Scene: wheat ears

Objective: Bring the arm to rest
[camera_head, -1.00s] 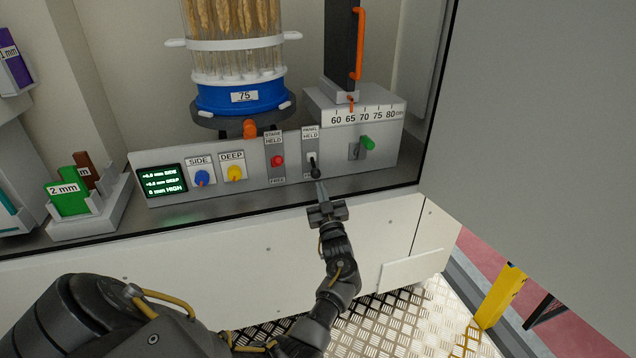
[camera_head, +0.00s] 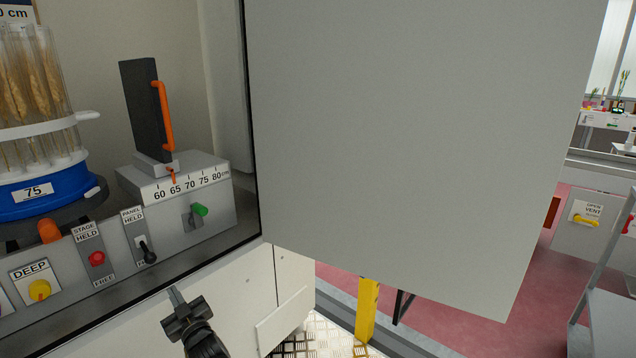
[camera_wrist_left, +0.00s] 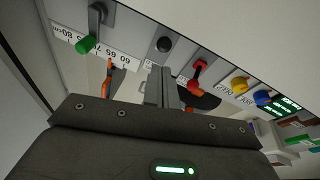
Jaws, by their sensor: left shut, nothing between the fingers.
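My left gripper (camera_head: 175,296) is shut and empty at the bottom of the head view. It is in front of the machine's control panel, below the black PANEL lever (camera_head: 148,256), with a visible gap in the picture. The lever points down, toward the lower label. In the left wrist view, the shut fingers (camera_wrist_left: 160,80) point toward the panel, and the lever's round black knob (camera_wrist_left: 164,45) shows just beyond them. My right gripper is not in view.
A large grey door panel (camera_head: 400,130) stands open to the right of the cabinet. A yellow post (camera_head: 367,310) stands below it. The red STAGE knob (camera_head: 97,258), yellow DEEP knob (camera_head: 39,290) and green-handled switch (camera_head: 200,210) stick out nearby.

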